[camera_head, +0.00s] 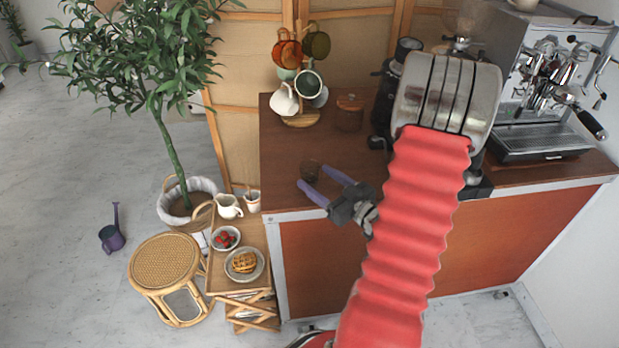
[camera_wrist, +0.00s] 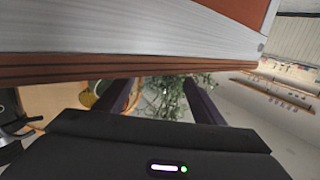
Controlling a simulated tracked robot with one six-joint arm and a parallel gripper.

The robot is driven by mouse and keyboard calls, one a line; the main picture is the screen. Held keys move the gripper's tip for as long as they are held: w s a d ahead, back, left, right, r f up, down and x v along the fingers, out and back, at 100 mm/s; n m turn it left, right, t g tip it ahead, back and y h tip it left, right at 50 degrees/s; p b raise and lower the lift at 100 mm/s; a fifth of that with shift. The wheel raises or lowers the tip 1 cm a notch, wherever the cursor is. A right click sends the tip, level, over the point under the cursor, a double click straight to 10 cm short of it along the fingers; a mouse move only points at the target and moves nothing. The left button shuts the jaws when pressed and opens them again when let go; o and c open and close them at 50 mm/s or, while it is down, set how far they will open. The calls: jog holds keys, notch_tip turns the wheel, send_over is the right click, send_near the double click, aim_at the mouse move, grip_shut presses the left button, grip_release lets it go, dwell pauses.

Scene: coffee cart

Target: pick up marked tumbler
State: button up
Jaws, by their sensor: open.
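The wrist view shows both dark fingers (camera_wrist: 163,100) spread apart. The tumbler does not show there; the counter edge (camera_wrist: 130,68) fills the upper part.
A mug tree (camera_head: 300,119) with several cups and a lidded brown jar (camera_head: 349,113) stand farther back on the counter. A coffee machine (camera_head: 535,95) is at right. A small wooden trolley (camera_head: 232,283) with food and mugs, a rattan stool (camera_head: 164,262) and a potted plant (camera_head: 172,150) are at left.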

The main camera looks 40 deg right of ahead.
aim_at(316, 178)
jog(key=shift+w+f, duration=0.1)
jog(key=shift+w, duration=1.9)
jog(key=shift+c, duration=0.7)
jog(key=c, duration=1)
